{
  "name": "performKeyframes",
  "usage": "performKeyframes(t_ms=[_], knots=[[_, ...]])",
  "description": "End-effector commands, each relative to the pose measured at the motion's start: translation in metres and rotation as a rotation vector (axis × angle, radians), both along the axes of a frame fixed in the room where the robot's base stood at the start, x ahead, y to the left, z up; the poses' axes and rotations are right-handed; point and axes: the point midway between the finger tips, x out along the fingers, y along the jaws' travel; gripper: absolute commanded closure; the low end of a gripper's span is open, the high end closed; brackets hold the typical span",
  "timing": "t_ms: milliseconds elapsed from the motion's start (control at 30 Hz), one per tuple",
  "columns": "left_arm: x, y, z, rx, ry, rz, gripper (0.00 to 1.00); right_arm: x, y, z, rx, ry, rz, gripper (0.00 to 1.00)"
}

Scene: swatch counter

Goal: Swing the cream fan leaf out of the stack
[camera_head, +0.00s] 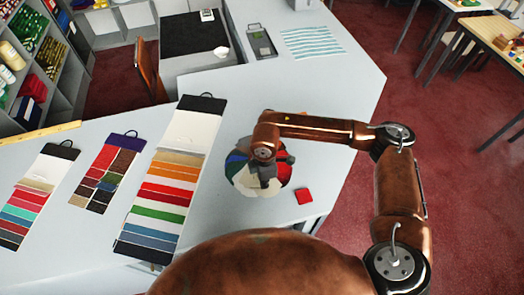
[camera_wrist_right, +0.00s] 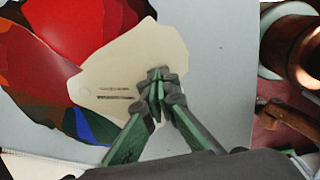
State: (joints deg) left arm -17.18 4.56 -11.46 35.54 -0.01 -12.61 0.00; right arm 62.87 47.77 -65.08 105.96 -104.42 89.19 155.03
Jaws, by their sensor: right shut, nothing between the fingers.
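The fan of coloured leaves (camera_head: 233,172) lies on the counter, partly hidden under my right arm in the head view. The cream fan leaf (camera_wrist_right: 118,78) shows large in the right wrist view, reaching out from the red, brown and blue leaves (camera_wrist_right: 62,40). In the head view the cream leaf (camera_head: 249,186) is at the near side of the fan. My right gripper (camera_wrist_right: 157,98) is shut and empty, its fingertips over the cream leaf near its right edge. I cannot tell whether they touch it. My left gripper is not in view.
Swatch cards, including a tall striped one (camera_head: 165,190), lie to the left. A striped sheet (camera_head: 312,43) and a grey tray (camera_head: 261,43) lie farther back. The counter between is clear.

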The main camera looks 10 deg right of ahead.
Motion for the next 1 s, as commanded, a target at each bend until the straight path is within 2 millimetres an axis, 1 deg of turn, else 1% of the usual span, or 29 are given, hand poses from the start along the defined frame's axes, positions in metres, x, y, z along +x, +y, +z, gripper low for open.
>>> performKeyframes(t_ms=[33, 133, 500, 800, 1000], knots=[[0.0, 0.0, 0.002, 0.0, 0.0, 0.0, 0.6, -0.001, 0.004, 0.001, 0.002, 0.001, -0.025, 1.0], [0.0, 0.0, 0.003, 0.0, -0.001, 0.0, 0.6, -0.001, 0.008, 0.001, 0.001, 0.001, -0.067, 1.0], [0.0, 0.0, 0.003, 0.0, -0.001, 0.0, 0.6, -0.001, 0.011, 0.0, 0.001, 0.001, -0.091, 1.0], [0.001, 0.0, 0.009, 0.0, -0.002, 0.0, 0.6, 0.001, 0.03, 0.001, 0.001, 0.001, -0.256, 1.0], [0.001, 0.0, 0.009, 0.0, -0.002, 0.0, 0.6, 0.002, 0.031, 0.0, 0.0, 0.001, -0.28, 1.0]])
